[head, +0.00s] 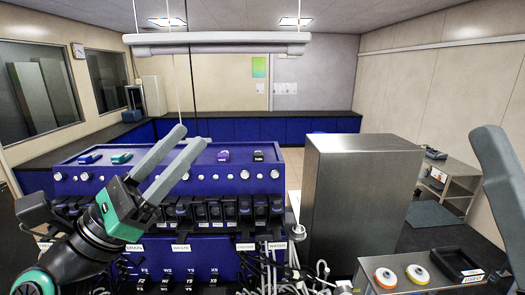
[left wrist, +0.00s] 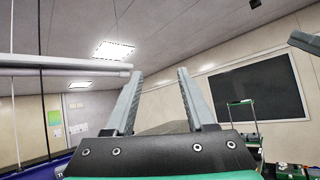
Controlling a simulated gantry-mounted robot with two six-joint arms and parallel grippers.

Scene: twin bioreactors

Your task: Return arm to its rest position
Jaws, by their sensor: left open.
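My left gripper (head: 191,136) is raised in front of the blue bioreactor bench (head: 130,180), its grey fingers pointing up and to the right. The fingers are apart with nothing between them. In the left wrist view the two fingers (left wrist: 160,73) also stand apart and empty, against the far wall and ceiling. A grey part of my right arm (head: 500,170) shows at the right edge of the head view. I cannot tell from it how the right gripper stands.
The bench carries knobs, black pump heads, labels and tubing, with small blue, teal, purple and black pieces on top. A tall steel cabinet (head: 352,200) stands right of it. A grey cart (head: 400,284) at the lower right holds white and orange rings (head: 402,274) and a black tray (head: 455,262).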

